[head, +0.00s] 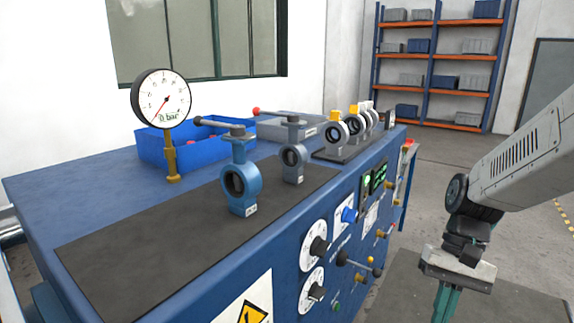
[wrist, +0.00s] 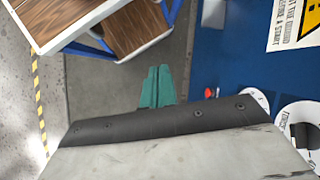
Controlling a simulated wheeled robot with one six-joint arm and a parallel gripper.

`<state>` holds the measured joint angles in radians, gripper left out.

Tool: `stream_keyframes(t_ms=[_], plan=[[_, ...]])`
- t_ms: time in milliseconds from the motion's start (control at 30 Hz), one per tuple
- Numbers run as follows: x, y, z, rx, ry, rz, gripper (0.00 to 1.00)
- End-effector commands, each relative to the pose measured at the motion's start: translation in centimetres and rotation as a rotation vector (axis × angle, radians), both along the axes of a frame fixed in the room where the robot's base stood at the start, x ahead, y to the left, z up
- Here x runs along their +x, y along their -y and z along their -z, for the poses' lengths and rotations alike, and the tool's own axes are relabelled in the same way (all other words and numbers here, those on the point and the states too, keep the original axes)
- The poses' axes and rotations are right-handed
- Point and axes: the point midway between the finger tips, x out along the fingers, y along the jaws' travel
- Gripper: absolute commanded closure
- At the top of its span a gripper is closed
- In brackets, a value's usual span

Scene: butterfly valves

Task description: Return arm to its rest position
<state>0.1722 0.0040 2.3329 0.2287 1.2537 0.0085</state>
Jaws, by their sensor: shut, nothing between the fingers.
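My gripper (head: 446,303) hangs at the lower right of the head view, on the floor side of the blue bench (head: 190,270), apart from it. Its green fingers point down and are cut off by the frame's lower edge. In the wrist view the two green fingers (wrist: 156,88) lie side by side, shut and empty.
A pressure gauge (head: 161,98) and a blue bin (head: 160,148) stand at the back of the bench. The bench front carries dials (head: 318,246) and knobs. A shelf rack (head: 435,75) stands far off. The wrist view shows a wood-topped table (wrist: 80,20) at upper left.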

Motion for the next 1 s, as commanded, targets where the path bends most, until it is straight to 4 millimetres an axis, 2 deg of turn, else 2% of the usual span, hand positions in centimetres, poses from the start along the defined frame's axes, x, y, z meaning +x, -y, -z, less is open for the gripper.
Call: stream_keyframes(t_ms=[33, 200, 500, 733, 1000], plan=[[-1.2, 0.0, -1.2, -0.03, 0.043, -0.035, 1.0], [-5.0, 0.4, -3.8, -0.127, 0.165, -0.139, 1.0], [-10.2, 0.4, -7.4, -0.245, 0.396, -0.254, 1.0], [-11.4, -0.4, -9.6, -0.257, 0.527, -0.274, 1.0], [-11.5, -0.6, -9.9, -0.256, 0.545, -0.283, 1.0]])
